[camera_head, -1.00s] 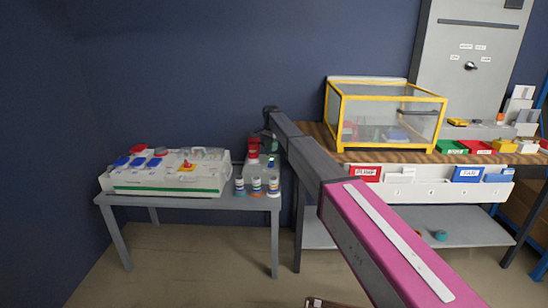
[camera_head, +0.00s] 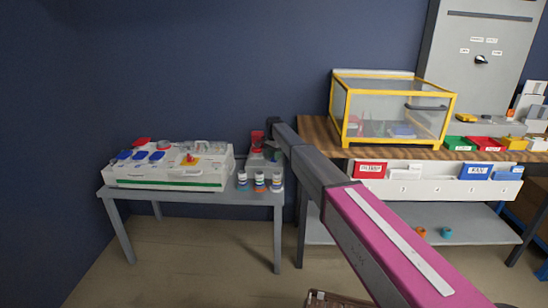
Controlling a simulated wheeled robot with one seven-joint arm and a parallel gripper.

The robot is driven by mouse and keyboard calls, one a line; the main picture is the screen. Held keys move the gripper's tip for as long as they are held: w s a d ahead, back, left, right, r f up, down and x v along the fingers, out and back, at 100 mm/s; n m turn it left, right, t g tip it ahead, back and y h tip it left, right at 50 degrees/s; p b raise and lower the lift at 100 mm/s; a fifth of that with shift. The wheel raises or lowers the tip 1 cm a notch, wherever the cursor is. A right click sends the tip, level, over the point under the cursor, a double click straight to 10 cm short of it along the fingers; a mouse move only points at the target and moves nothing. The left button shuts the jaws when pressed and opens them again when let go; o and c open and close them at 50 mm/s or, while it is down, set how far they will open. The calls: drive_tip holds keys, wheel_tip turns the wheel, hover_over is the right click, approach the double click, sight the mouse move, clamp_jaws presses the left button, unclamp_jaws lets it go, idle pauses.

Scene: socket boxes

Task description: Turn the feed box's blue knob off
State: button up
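A white box (camera_head: 160,183) with a green stripe stands on the small grey table at the left. Several blue parts (camera_head: 140,155) show on its left top, and a red knob on a yellow base (camera_head: 189,159) sits right of them. Beside it is a grey box (camera_head: 262,166) with a red part (camera_head: 257,137), partly behind my arm's end. I cannot read which box is the feed box, nor make out a blue knob for certain. My gripper (camera_head: 274,149) is a small dark shape near the red part; its fingers cannot be made out and contact cannot be told.
Three small bottles (camera_head: 260,182) stand at the table's front right. A yellow-framed clear case (camera_head: 394,108) stands on the wooden bench (camera_head: 318,129). A grey cabinet with a black handle (camera_head: 481,60) is behind. Floor before the small table (camera_head: 200,250) looks clear.

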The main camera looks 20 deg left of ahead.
drive_tip(key=shift+f, duration=0.35)
drive_tip(key=shift+c, duration=0.3)
clamp_jaws()
